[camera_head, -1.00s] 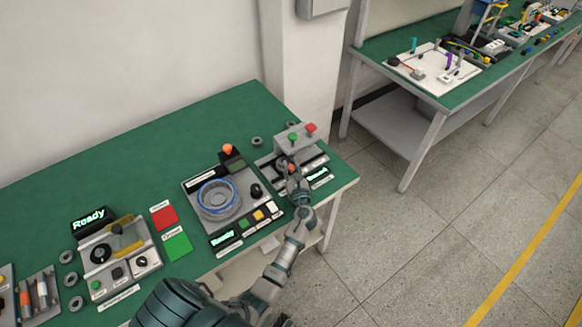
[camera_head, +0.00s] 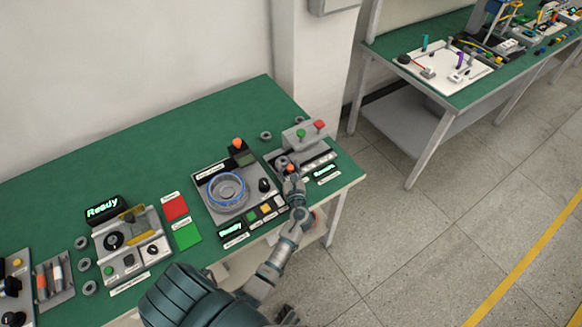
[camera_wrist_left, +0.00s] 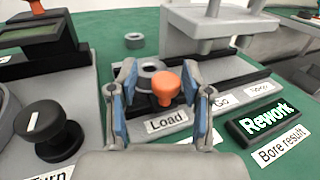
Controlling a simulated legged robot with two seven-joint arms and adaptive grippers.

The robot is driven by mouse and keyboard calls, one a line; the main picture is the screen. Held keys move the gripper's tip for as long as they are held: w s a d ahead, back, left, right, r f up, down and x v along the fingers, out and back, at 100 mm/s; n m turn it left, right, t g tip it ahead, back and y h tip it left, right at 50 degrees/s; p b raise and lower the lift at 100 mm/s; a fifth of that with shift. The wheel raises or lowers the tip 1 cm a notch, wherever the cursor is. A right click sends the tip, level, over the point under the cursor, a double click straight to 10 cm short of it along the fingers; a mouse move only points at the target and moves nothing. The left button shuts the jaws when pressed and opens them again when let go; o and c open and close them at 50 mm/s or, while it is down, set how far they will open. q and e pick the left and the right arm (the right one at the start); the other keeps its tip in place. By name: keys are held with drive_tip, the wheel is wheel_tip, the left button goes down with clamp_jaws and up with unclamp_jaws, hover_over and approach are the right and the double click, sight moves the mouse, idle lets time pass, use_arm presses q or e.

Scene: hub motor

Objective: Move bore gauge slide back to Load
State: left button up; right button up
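The bore gauge slide, with an orange knob (camera_wrist_left: 166,88) and a grey ring on it, sits beside the Load label (camera_wrist_left: 167,121) in the left wrist view. The Go label (camera_wrist_left: 222,102) and a third label lie further right along the track. My left gripper (camera_wrist_left: 160,104) is open, its two blue-padded fingers apart on either side of the knob. Firm contact cannot be told. In the head view my left gripper (camera_head: 292,178) is at the gauge's left end, partly hiding the slide. My right gripper is not in view.
The gauge's grey housing (camera_wrist_left: 205,35) stands behind the track. The Bore result display (camera_wrist_left: 265,122) reads Rework. A black Turn knob (camera_wrist_left: 47,130) stands close on the left. A loose grey ring (camera_wrist_left: 134,40) lies behind. The table's front right corner (camera_head: 358,178) is near.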

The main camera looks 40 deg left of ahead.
use_arm(q)
drive_tip(key=v, duration=1.2)
idle(0.5)
